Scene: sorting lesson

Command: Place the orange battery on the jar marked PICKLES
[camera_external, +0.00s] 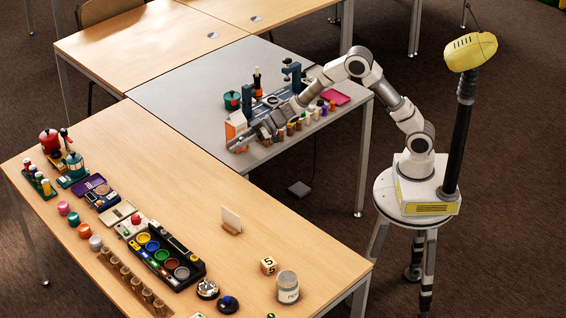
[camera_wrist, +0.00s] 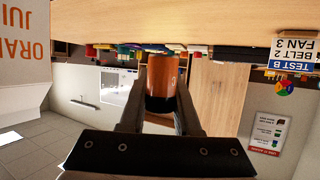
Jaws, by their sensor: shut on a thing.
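My gripper (camera_wrist: 160,88) is shut on the orange battery (camera_wrist: 162,72), an orange and black cylinder held between the two fingers in the wrist view. In the external view my gripper (camera_external: 240,146) is over the front edge of the grey table, in front of the orange and white carton; the battery is too small to make out there. A clear jar (camera_external: 288,287) with a pale lid and a white label stands upright at the near right end of the wooden table. Its label is too small to read surely.
The carton (camera_external: 235,124) also shows close at the left of the wrist view (camera_wrist: 25,40). A lettered block (camera_external: 268,265) and a small white card (camera_external: 231,219) stand near the jar. A paint tray (camera_external: 165,255) lies left. The middle wooden tabletop is clear.

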